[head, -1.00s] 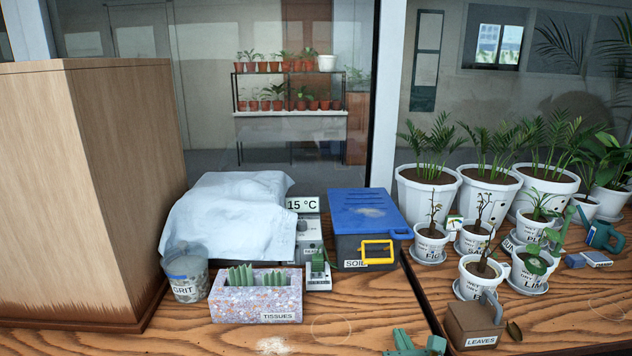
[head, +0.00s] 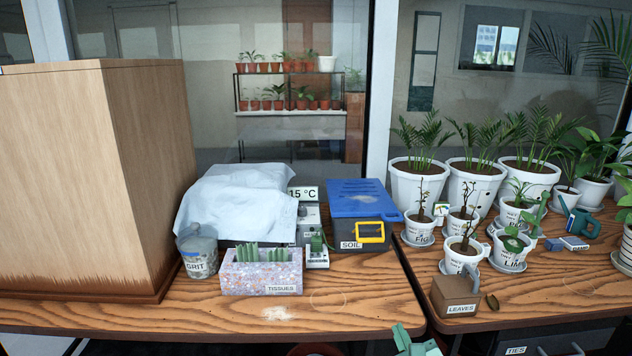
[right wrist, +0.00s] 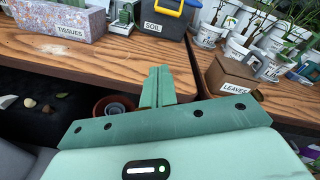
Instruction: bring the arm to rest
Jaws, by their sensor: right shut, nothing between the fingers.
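My right gripper (head: 402,335) shows at the bottom edge of the head view, green, in front of the bench's front edge. In the right wrist view its two green fingers (right wrist: 157,86) are together, with nothing between them. They point toward the gap between the two wooden bench tops, below the soil box. My left gripper is in neither view.
The bench (head: 190,318) carries a tissues box (head: 236,283), a grit pot (head: 197,252) and a blue-lidded soil box (head: 345,204). A leaves box (head: 453,296) stands near the right bench's front edge, before several potted plants. A terracotta pot (right wrist: 106,106) is below the bench.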

